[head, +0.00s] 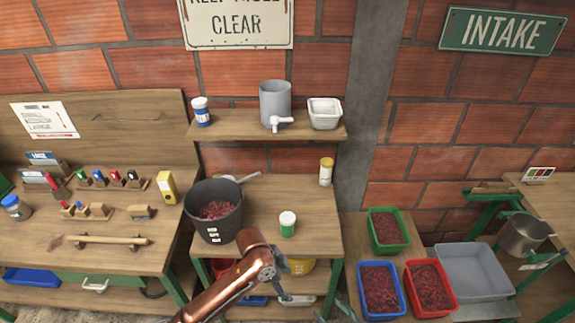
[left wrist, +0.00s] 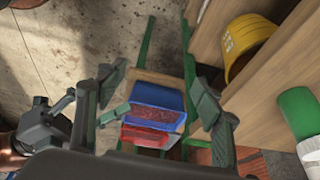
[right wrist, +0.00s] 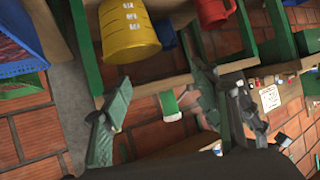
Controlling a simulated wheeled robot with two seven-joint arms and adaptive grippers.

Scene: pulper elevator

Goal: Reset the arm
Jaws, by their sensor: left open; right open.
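A copper arm of mine (head: 235,278) comes in from the bottom left of the head view, bent over the front of the middle bench. My left gripper (head: 296,299) is at its end, low in front of that bench and partly hard to make out. In the left wrist view my left gripper (left wrist: 160,90) has its fingers spread, with nothing between them; crates lie beyond. In the head view the right gripper is barely visible, if at all, at the bottom edge.
A yellow bucket (head: 301,267) stands below. Right are blue (head: 361,295), red (head: 451,297) and green (head: 405,246) crates and an empty grey tub (head: 472,272).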

